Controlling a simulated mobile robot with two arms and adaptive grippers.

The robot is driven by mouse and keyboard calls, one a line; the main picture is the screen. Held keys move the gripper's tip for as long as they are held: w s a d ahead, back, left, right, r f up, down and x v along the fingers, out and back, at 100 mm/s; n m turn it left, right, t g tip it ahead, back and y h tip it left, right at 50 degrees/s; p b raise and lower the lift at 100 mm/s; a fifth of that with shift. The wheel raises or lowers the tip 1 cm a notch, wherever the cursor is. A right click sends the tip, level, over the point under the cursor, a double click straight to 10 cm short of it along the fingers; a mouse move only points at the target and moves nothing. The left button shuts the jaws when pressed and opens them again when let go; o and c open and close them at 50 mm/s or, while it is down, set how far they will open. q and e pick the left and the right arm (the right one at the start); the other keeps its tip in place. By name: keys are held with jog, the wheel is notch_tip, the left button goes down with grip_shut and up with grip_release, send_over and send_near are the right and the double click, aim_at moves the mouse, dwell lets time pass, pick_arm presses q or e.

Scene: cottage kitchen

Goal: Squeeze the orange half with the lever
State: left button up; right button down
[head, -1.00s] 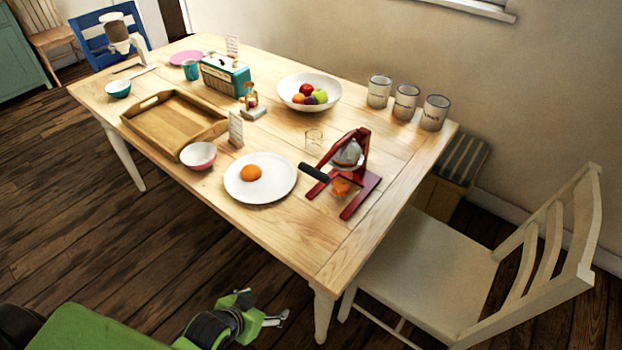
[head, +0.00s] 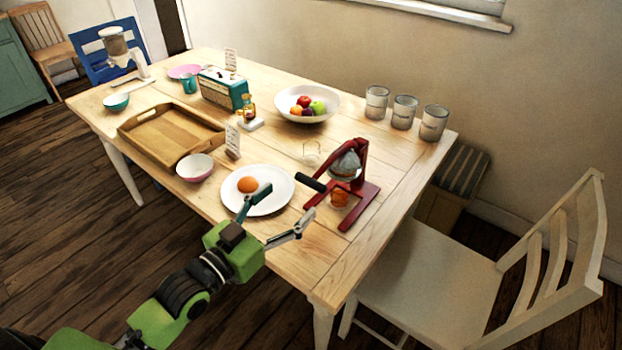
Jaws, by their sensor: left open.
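The red lever press (head: 363,189) stands near the right end of the table, with a grey metal cone and a black-handled lever (head: 311,182) pointing left. Something orange (head: 339,197) shows low in the press; I cannot tell its exact shape. An orange piece (head: 248,184) lies on a white plate (head: 284,183) left of the press. My left gripper (head: 284,208) is open and empty, over the table's front edge and the plate's near right rim, below and left of the lever handle. My right gripper is not in view.
A clear glass (head: 311,154) stands behind the lever. A pink bowl (head: 195,167), wooden tray (head: 142,122) and small card (head: 232,141) are left of the plate. A white chair (head: 440,265) is at the right.

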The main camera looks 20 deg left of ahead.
aim_at(308, 184)
pick_arm(q)
jog(key=p+x, duration=0.1)
jog(key=x, duration=0.7)
jog(key=shift+w+d, duration=0.2)
jog(key=shift+w, duration=0.15)
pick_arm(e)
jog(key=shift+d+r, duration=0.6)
